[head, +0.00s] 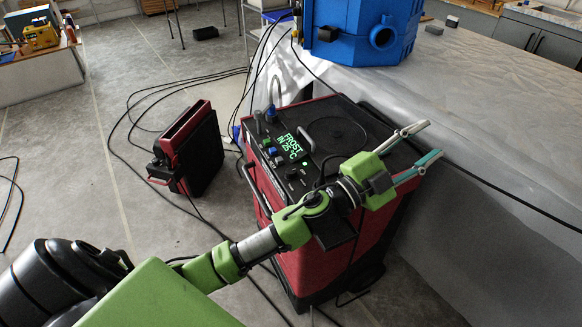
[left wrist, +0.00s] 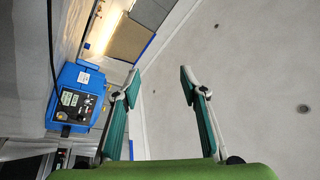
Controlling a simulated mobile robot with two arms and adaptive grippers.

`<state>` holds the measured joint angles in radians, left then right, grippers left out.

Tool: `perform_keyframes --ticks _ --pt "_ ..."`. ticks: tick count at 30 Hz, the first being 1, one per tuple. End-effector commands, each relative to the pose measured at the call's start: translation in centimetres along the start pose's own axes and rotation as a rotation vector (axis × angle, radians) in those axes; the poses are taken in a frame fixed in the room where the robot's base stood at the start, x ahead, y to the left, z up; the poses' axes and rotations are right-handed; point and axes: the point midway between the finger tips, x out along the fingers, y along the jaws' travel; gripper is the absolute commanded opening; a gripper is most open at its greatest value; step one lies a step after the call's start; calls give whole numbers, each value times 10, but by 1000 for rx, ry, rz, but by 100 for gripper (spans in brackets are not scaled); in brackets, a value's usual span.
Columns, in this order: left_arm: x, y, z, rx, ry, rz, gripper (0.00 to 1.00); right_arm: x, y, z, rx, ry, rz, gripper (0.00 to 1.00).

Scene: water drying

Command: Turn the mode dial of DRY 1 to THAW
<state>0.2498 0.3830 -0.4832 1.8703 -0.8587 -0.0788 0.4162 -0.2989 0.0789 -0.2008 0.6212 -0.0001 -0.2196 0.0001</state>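A red and black drying machine (head: 285,205) stands on the floor at the middle of the head view. Its top panel has a green lit display (head: 291,146) reading "FROST IN 15 °C", a dark knob (head: 293,175) below it, and small blue and grey controls. I cannot read a DRY 1 name or dial markings. My left gripper (head: 432,139) is open and empty, right of the panel over the machine's right side, its fingers pointing right, away from the panel. In the left wrist view the open left gripper (left wrist: 161,78) shows nothing between its fingers. My right gripper is not in view.
A blue machine (head: 368,28) stands on the grey covered bench (head: 480,110); a blue machine with a panel (left wrist: 75,98) shows in the left wrist view. A smaller red and black unit (head: 190,150) stands left on the floor. Black cables cross the floor. My left arm crosses the machine's front.

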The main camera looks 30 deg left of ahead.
Motion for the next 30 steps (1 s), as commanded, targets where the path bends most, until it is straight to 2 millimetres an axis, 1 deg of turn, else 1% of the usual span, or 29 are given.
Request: perform_keyframes --ticks 1,3,5,6,8,10,11,13,14,15,17,18,20,21,23,24,27,30 --pt "15 6 -18 88 108 61 39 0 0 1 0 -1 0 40" --pt "26 24 -36 199 243 171 39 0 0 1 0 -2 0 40" --pt "30 42 -42 295 339 285 39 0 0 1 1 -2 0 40" --pt "29 54 -41 358 390 369 39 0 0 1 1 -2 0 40" --pt "25 70 -31 449 448 506 39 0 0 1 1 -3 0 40" --pt "15 83 -8 550 484 682 39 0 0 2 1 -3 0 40" --pt "9 85 6 592 487 762 39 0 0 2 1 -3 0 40" --pt "-7 83 44 676 466 953 39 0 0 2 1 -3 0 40" --pt "-15 78 63 708 444 1036 39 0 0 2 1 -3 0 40" --pt "-28 67 88 744 404 1148 39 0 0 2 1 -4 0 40" --pt "-48 43 125 784 322 1310 39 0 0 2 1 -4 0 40" --pt "-63 23 147 799 256 1407 39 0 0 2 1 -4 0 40" --pt "-85 -7 174 807 155 1534 39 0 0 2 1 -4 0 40" --pt "-99 -28 188 804 85 1607 39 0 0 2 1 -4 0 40" --pt "-118 -59 204 793 -15 1699 39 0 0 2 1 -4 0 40" --pt "-131 -77 211 780 -77 1750 39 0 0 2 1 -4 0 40" --pt "-156 -114 222 746 -204 1842 39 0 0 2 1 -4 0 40" --pt "-171 -136 226 718 -280 1892 39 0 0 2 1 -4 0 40"
